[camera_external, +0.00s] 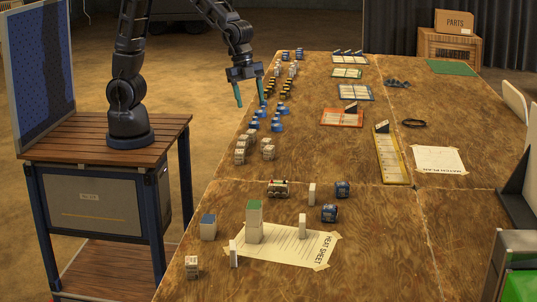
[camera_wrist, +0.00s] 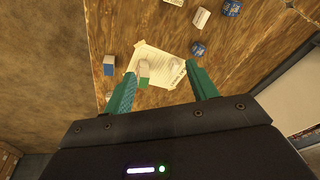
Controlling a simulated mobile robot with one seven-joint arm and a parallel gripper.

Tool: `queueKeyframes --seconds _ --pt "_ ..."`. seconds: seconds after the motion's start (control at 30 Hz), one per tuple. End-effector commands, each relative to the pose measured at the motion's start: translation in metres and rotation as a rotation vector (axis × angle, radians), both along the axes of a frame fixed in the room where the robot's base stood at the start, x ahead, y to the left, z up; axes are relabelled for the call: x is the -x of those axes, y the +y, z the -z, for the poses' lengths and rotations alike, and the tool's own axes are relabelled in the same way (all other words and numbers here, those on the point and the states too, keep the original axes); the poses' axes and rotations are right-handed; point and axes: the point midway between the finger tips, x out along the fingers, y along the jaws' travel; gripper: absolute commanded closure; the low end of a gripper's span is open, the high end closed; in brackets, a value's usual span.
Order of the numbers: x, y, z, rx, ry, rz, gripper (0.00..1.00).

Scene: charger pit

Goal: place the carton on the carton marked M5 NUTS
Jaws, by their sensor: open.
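Several small pale cartons stand on the wooden table; their print is too small to read, so I cannot tell which is marked M5 NUTS. In the external view they include a blue-topped carton (camera_external: 208,229), a green-topped carton (camera_external: 254,231) on the heat sheet, and a small printed carton (camera_external: 192,267) near the front edge. The blue-topped one (camera_wrist: 109,68) and green-topped one (camera_wrist: 144,80) also show in the wrist view. My gripper (camera_external: 250,93) is open and empty, raised near the table's left edge, away from these cartons. Its teal fingers (camera_wrist: 160,88) stand apart.
More small printed cartons (camera_external: 268,152) and blue pieces line the left edge. A yellow tray (camera_external: 391,158) lies mid-table.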

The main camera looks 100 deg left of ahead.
Motion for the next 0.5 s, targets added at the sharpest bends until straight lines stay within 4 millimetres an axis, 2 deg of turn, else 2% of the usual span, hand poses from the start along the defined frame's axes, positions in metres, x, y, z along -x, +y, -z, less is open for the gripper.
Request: queueKeyframes --seconds 0.03,0.2,0.5 --pt "0.008 0.015 -0.013 -0.007 -0.012 -0.041 0.42" --pt "0.037 0.061 -0.045 -0.017 -0.033 -0.186 0.42" --pt "0.100 0.135 -0.089 -0.001 -0.070 -0.445 0.42"
